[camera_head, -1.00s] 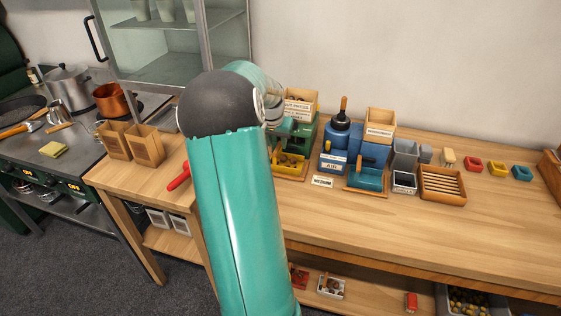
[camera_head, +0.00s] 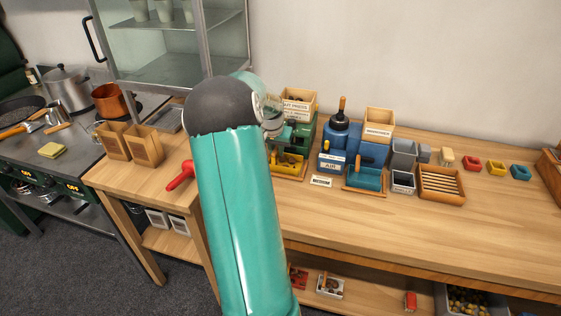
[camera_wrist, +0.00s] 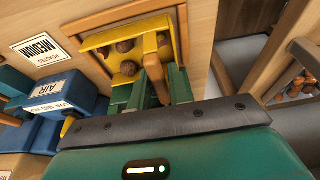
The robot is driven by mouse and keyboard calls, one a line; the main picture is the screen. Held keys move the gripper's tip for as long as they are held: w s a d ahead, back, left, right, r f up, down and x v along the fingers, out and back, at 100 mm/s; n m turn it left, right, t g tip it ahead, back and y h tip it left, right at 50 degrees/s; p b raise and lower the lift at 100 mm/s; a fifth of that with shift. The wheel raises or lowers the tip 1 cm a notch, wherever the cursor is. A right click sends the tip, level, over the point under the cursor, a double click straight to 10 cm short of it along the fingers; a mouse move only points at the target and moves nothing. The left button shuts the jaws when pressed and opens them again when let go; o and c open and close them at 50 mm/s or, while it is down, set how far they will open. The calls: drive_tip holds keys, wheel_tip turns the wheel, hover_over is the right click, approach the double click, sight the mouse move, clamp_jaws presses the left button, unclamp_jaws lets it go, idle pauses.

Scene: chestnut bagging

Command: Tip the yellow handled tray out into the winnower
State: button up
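The yellow tray (camera_head: 284,161) sits at the front of the green machine (camera_head: 303,134) on the bench, partly behind my arm. In the wrist view the yellow tray (camera_wrist: 116,40) holds several brown chestnuts, and its wooden handle (camera_wrist: 151,52) points toward me. My gripper (camera_wrist: 163,84) has its two green fingers on either side of the handle; whether they press on it is unclear. The winnower appears to be the blue machine (camera_head: 374,151) to the right, with a wooden hopper (camera_head: 379,121) on top bearing a small, blurred label.
A teal tray (camera_head: 364,177) sits before the blue machine. Grey bins (camera_head: 403,153), a slatted wooden tray (camera_head: 441,183) and small coloured cups (camera_head: 496,168) stand farther right. A glass cabinet (camera_head: 175,60) stands left of my arm. The bench front (camera_head: 380,225) is clear.

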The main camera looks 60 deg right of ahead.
clamp_jaws()
drive_tip(key=shift+r, duration=2.55)
